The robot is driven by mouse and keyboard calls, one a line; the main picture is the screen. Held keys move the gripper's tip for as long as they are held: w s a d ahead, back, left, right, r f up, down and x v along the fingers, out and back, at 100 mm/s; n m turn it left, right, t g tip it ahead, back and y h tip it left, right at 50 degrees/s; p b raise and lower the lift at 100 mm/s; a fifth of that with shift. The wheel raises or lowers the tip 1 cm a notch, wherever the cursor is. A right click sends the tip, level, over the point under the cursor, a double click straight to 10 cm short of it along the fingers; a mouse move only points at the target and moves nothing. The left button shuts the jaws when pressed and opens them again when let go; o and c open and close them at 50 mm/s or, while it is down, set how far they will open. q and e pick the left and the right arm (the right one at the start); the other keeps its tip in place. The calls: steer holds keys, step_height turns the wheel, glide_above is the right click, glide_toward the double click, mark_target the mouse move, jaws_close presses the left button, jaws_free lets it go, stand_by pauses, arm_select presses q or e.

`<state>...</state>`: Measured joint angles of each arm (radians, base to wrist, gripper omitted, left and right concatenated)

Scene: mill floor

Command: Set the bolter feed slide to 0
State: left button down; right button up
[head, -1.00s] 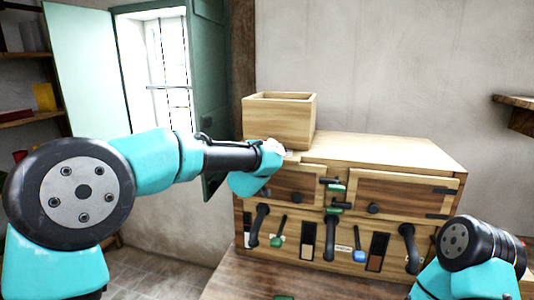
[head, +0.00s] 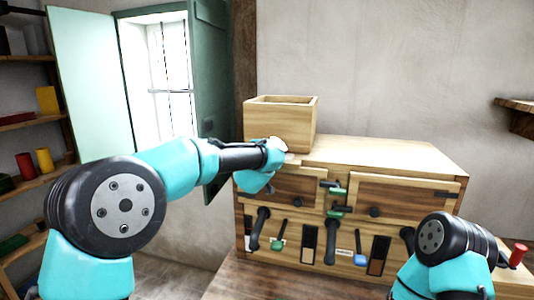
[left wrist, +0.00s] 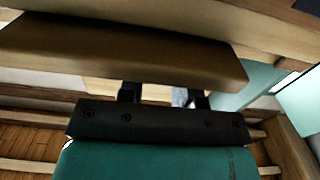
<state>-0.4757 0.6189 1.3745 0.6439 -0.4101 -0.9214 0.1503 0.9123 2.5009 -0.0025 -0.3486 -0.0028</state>
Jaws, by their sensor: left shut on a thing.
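The wooden bolter cabinet (head: 400,150) stands against the wall with an open-topped wooden hopper (head: 280,128) on its left end. My left gripper (head: 278,149) is at the cabinet's upper left front, just below the hopper, and my own arm partly hides it. In the left wrist view its fingers (left wrist: 165,95) are shut on a pale part, which looks like the feed slide (left wrist: 155,93), below a wooden board. The slide's scale and its setting cannot be read. My right arm is at the lower right; its gripper does not show.
An open green shutter (head: 210,80) is left of the hopper. A red knob (head: 518,255) is at the far right. Shelves (head: 30,120) stand at left.

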arm_select(q)
steer(key=c, duration=0.8)
jaws_free()
steer(key=shift+w, duration=0.1)
steer(key=shift+c, duration=0.2)
steer(key=v, duration=1.7)
steer(key=shift+s, duration=0.2)
steer(key=shift+f, duration=0.15)
steer(key=s+a+f+n+g+y, duration=0.1)
steer(key=a+f+g, duration=0.35)
steer(key=f, duration=1.25)
steer(key=s+a+f+g, duration=0.1)
steer(key=a+f+g, duration=0.3)
steer(key=f, duration=1.3)
steer(key=s+a+f+n+g, duration=0.1)
steer(key=s+a+f+g, duration=0.3)
steer(key=s+f, duration=0.8)
steer(key=s+a+f+n+g, duration=0.2)
steer(key=s+a+f+g, duration=0.2)
steer(key=s+f, duration=0.8)
steer(key=shift+s+a+f+n, duration=0.3)
steer(key=shift+a+f, duration=0.1)
steer(key=shift+a, duration=0.1)
